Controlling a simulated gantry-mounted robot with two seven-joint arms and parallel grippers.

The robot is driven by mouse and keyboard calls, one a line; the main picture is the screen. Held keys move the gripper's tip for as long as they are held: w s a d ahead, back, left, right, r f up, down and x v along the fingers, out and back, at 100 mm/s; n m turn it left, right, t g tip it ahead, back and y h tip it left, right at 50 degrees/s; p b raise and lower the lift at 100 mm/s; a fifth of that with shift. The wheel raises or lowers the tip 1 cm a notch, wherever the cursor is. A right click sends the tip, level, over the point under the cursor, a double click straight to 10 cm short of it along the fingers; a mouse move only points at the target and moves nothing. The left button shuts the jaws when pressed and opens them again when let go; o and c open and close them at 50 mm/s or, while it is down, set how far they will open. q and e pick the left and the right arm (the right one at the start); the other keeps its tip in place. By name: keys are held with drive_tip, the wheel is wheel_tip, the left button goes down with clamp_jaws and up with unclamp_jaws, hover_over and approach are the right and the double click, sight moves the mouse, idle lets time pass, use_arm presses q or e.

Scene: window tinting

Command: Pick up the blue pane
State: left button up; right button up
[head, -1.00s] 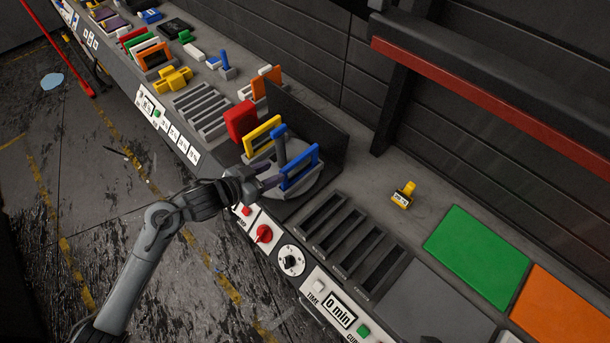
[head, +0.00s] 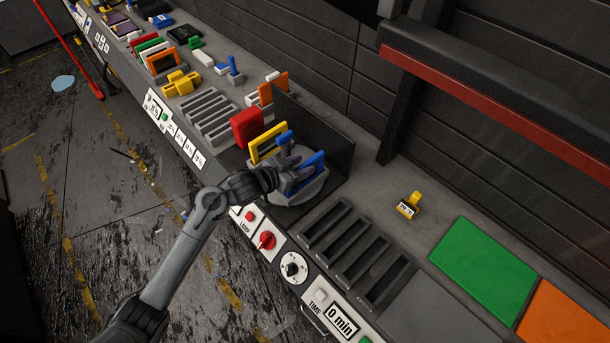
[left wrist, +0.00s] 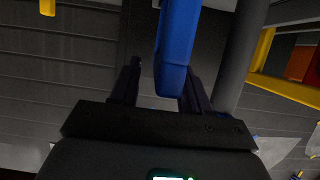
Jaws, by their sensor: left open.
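The blue pane (head: 314,160) stands upright in the round grey holder (head: 297,197) on the bench, partly hidden by my gripper in the head view. My left gripper (head: 293,172) is at the pane's near side. In the left wrist view the blue edge of the pane (left wrist: 178,45) reaches down between the two fingers of my left gripper (left wrist: 162,88). The fingers are spread, with a gap visible beside the pane. My right gripper is not in view.
A yellow frame (head: 268,141) and a red block (head: 246,128) stand close on the left of the holder. A dark upright panel (head: 325,142) stands behind it. An empty slotted rack (head: 352,247) is at the right. A small yellow-topped stamp (head: 409,205) stands farther right.

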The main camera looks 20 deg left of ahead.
use_arm(q)
drive_tip(key=shift+w+d+f, duration=0.1)
drive_tip(key=shift+w, duration=0.05)
drive_tip(key=shift+c, duration=0.5)
clamp_jaws()
idle(0.9)
